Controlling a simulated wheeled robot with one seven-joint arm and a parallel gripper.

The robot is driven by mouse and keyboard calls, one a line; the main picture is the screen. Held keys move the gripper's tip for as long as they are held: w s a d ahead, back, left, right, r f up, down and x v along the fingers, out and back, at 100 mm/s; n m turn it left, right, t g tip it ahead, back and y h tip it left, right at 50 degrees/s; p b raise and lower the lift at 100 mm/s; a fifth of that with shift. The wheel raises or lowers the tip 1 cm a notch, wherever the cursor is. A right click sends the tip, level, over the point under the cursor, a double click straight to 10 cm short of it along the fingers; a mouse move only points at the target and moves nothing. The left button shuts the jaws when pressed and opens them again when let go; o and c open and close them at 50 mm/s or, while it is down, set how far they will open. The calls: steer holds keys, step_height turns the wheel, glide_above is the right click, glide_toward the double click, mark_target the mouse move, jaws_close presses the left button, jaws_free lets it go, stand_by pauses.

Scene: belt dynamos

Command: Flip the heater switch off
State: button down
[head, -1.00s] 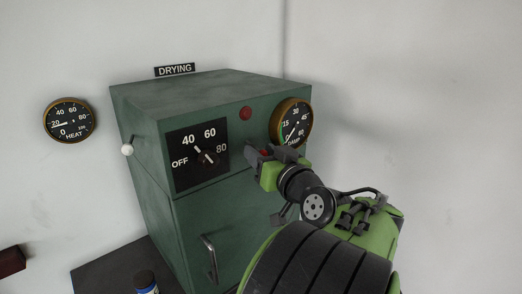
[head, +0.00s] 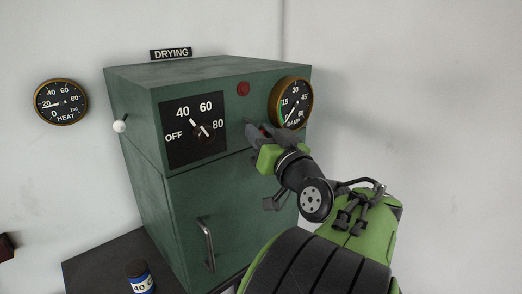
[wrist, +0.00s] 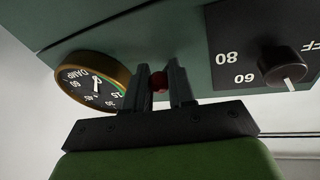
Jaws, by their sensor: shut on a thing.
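A green drying cabinet (head: 182,210) carries a black dial plate with a rotary knob (head: 204,133), marked OFF, 40, 60 and 80. The knob's white pointer aims up-left, near 40. It also shows upside down in the wrist view (wrist: 280,68). My gripper (head: 259,133) is at the cabinet's upper front, right of the dial plate and below-left of the damp gauge. In the wrist view, its fingers (wrist: 161,84) are shut on a small red part (wrist: 159,82), apparently the heater switch. Its base and exact tilt are hidden by the fingers.
A red lamp (head: 243,88) sits above my gripper. The brass damp gauge (head: 291,103) is close to its right. A white-ball lever (head: 120,126) is on the cabinet's left side, and a heat gauge (head: 61,102) on the wall. A jar (head: 139,277) stands below left.

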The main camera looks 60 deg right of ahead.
steer(key=shift+f+t+b, duration=0.3)
steer(key=shift+f+b, duration=0.05)
steer(key=shift+b, duration=0.3)
steer(key=shift+d+r, duration=0.1)
steer(key=shift+r, duration=0.05)
steer(key=c, duration=1)
jaws_free()
steer(key=shift+c, duration=0.2)
steer(key=b+v, duration=0.7)
steer(key=v, duration=0.8)
steer(key=shift+s+a+b, duration=0.25)
steer(key=shift+a+b, duration=0.1)
steer(key=shift+b, duration=0.05)
